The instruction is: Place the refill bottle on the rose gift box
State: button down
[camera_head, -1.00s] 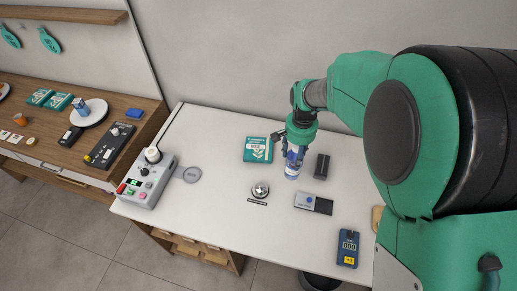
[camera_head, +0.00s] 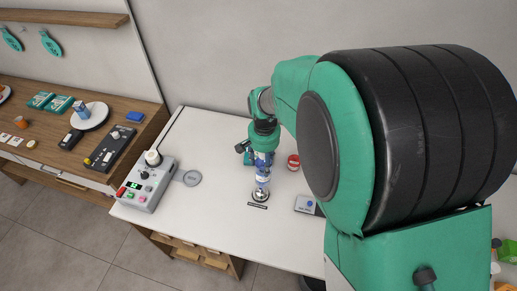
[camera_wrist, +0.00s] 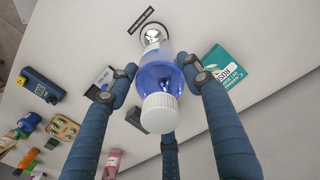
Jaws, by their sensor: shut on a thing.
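The refill bottle (camera_wrist: 158,78) is clear blue with a white cap, and the cap faces the wrist camera. My gripper (camera_wrist: 163,88) is shut around it, with fingers on several sides. In the head view the bottle (camera_head: 262,180) hangs below my gripper (camera_head: 262,160), in line with a silver round piece on the counter. I cannot tell whether it touches that piece. In the head view my arm hides most or all of the box.
The silver round piece (camera_head: 260,195) has a black label strip (camera_head: 257,206) in front. A red-lidded container (camera_head: 293,162) and a grey-blue card-like block (camera_head: 305,204) stand to the right. A grey control box (camera_head: 147,183) and a grey disc (camera_head: 192,178) are left. Counter between is clear.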

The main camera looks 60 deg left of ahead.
jog(key=w+a, duration=0.3)
jog(key=a, duration=0.4)
jog(key=w+a+f, duration=0.1)
jog(key=w+a, duration=0.1)
jog(key=a, duration=0.6)
jog(key=shift+w+f+p, duration=0.15)
jog(key=shift+w+p, duration=0.15)
jog(key=shift+w, duration=0.1)
jog(key=shift+f, duration=1.9)
jog(key=c, duration=0.8)
grip_release()
jog(key=shift+d, duration=0.1)
notch_tip(320, 180, up, 12)
jog(key=shift+r, duration=0.1)
